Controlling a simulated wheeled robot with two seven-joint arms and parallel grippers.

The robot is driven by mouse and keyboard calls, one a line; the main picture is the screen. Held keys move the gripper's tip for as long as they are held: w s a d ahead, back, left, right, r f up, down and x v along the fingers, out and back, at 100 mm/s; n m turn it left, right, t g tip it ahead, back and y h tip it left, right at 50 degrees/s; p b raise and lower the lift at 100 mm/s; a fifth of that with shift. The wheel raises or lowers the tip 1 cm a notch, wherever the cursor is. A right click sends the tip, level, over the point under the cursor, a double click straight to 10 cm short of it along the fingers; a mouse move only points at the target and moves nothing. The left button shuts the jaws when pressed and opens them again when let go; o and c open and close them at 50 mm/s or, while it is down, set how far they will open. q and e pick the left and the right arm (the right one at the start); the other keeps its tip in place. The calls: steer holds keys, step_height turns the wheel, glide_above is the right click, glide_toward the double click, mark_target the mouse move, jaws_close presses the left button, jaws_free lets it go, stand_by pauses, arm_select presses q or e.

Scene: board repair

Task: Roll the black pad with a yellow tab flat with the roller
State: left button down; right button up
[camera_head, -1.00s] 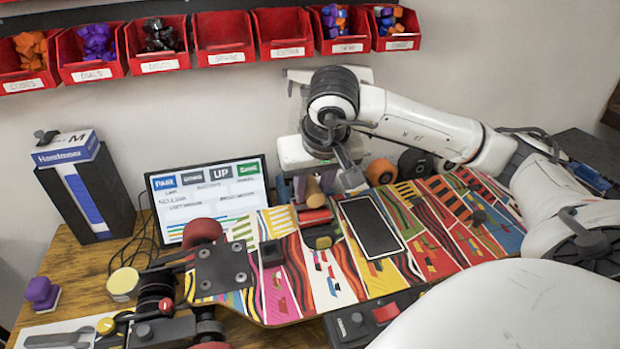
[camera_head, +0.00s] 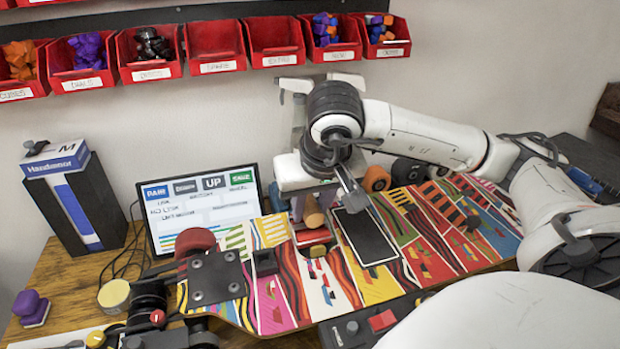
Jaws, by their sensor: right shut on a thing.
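My right gripper (camera_head: 316,204) is shut on the roller, pointing down over the skateboard deck (camera_head: 285,293). The roller has a tan wooden handle (camera_head: 313,217) and a red roller part (camera_head: 313,237) low at the deck. A small dark pad with a yellowish part (camera_head: 318,250) lies on the deck under and just in front of the roller, mostly hidden by it. I cannot tell whether the roller presses on it. A larger black rectangle with a pale border (camera_head: 366,238) lies flat to the right.
A screen (camera_head: 200,207) stands behind the deck's left part. Red bins (camera_head: 215,65) line the wall. A truck plate (camera_head: 215,277) and red wheel (camera_head: 195,241) are at the deck's left. A black box with a red button (camera_head: 381,320) sits in front.

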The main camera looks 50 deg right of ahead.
steer(key=shift+w+d+r, duration=0.1)
steer(key=shift+w+d, duration=0.3)
steer(key=shift+w, duration=0.35)
steer(key=shift+w+d, duration=0.45)
steer(key=shift+w, duration=0.25)
steer(key=shift+w+d+r, duration=0.1)
steer(key=shift+w+d, duration=0.3)
steer(key=shift+w, duration=0.35)
steer(key=shift+s+a+f+b, duration=0.15)
steer(key=shift+s+a, duration=0.3)
steer(key=shift+s, duration=0.35)
steer(key=shift+s+a+f+b, duration=0.1)
steer(key=shift+s+a, duration=0.4)
steer(key=shift+s, duration=0.35)
steer(key=shift+s+a+f+b, duration=0.15)
steer(key=shift+s+a, duration=0.3)
steer(key=shift+s, duration=0.35)
steer(key=shift+w+d+r, duration=0.1)
steer(key=shift+w+d, duration=0.35)
steer(key=shift+w, duration=0.35)
steer(key=shift+w+d+r, duration=0.1)
steer(key=shift+w+d, duration=0.35)
steer(key=shift+w, duration=0.4)
steer(key=shift+w+d, duration=0.45)
steer(key=shift+w, duration=0.35)
steer(key=shift+r, duration=0.15)
step_height(320, 180, up, 7)
steer(key=p, duration=0.6)
